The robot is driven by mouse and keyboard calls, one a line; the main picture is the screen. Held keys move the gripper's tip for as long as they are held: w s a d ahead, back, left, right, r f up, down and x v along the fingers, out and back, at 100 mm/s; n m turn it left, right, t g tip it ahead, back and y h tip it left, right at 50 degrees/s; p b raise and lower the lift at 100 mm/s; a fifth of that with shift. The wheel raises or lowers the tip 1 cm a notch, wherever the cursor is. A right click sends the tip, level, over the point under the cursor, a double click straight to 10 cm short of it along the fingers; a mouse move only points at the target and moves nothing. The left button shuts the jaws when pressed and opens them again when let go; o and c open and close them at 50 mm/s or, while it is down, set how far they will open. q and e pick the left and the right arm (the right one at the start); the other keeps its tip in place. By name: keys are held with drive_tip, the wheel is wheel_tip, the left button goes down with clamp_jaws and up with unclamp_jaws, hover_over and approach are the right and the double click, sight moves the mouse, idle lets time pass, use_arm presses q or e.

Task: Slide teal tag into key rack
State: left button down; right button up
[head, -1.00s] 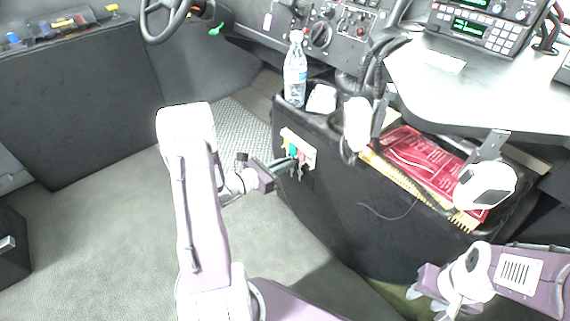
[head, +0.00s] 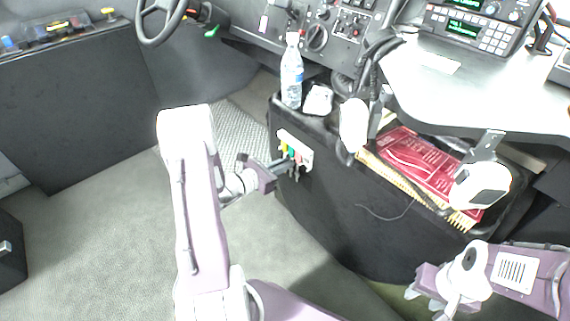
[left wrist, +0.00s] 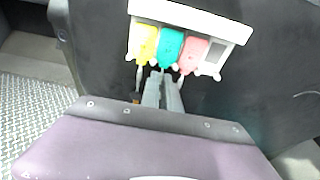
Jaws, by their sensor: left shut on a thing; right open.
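The key rack (head: 307,150) is a white strip on the side of the black console. In the left wrist view the rack (left wrist: 190,16) runs across the top, with tags side by side under it. The teal tag (left wrist: 171,47) is between the yellow tag (left wrist: 143,43) and the pink tag (left wrist: 191,55). Its top meets the rack's lower edge; how deep it sits I cannot tell. My left gripper (left wrist: 164,76) is shut just below the teal tag, on its lower end, partly hidden by the fingers. My right gripper (head: 432,303) is open and empty at lower right.
A white tag (left wrist: 212,62) is at the rack's right end. A water bottle (head: 291,72) stands on the console above the rack. A red folder (head: 425,160) and a coiled-cord handset (head: 354,125) are to the right. The floor left of the console is clear.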

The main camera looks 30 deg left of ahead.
use_arm(q)
drive_tip(key=c, duration=1.5)
unclamp_jaws()
drive_tip(key=shift+f+v, duration=0.15)
drive_tip(key=shift+v, duration=0.6)
drive_tip(key=shift+f+v, duration=0.15)
drive_tip(key=shift+v, duration=0.6)
drive_tip(key=v, duration=0.2)
drive_tip(key=f+v, duration=0.1)
drive_tip(key=v, duration=0.1)
drive_tip(key=p+v, duration=0.1)
drive_tip(key=v, duration=0.1)
drive_tip(key=shift+s+a+f, duration=0.1)
drive_tip(key=shift+s+a, duration=0.1)
drive_tip(key=shift+s, duration=0.25)
